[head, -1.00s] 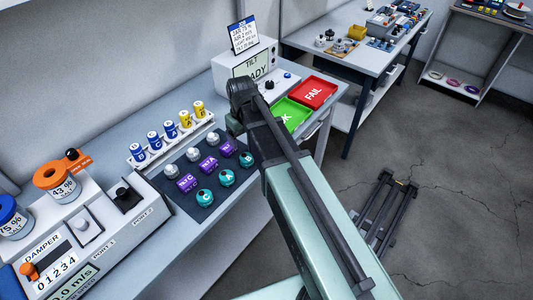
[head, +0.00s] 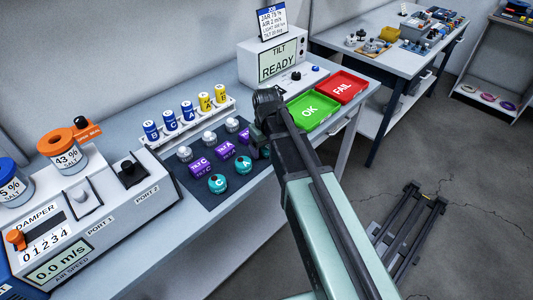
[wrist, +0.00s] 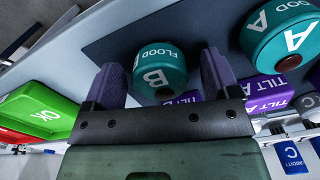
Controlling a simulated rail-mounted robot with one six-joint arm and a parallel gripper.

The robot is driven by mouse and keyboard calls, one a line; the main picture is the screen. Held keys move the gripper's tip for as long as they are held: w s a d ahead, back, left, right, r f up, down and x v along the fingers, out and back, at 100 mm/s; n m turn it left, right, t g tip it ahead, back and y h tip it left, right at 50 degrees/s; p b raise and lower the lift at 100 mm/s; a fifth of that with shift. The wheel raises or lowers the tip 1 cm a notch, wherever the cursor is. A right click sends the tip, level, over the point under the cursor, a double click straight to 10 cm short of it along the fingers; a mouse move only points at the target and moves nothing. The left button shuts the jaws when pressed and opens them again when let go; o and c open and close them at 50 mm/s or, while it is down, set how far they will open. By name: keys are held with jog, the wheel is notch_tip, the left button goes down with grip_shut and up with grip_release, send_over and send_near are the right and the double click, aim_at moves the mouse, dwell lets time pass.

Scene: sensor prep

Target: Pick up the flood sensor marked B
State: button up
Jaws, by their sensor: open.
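The teal flood sensor marked B (wrist: 160,72) is in the wrist view, upper middle, on the dark mat (wrist: 205,25). My gripper (wrist: 162,62) is open, with one finger to each side of sensor B in the picture; I see small gaps beside it and cannot tell whether the fingers reach down around it. Nothing is held. Flood sensor A (wrist: 282,35) is to the right and also shows in the head view (head: 243,165). Flood sensor C (head: 217,184) sits beside A. In the head view my arm hides most of B and the gripper.
Purple tilt sensors (head: 225,150) and several grey-white knobbed pieces (head: 209,138) stand in rows behind the flood sensors. The green OK tray (head: 308,112) and red FAIL tray (head: 344,86) lie to the right. A rack of blue and yellow cylinders (head: 187,115) is behind.

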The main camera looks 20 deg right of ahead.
jog(key=shift+r, duration=0.1)
jog(key=c, duration=1)
jog(key=shift+c, duration=0.2)
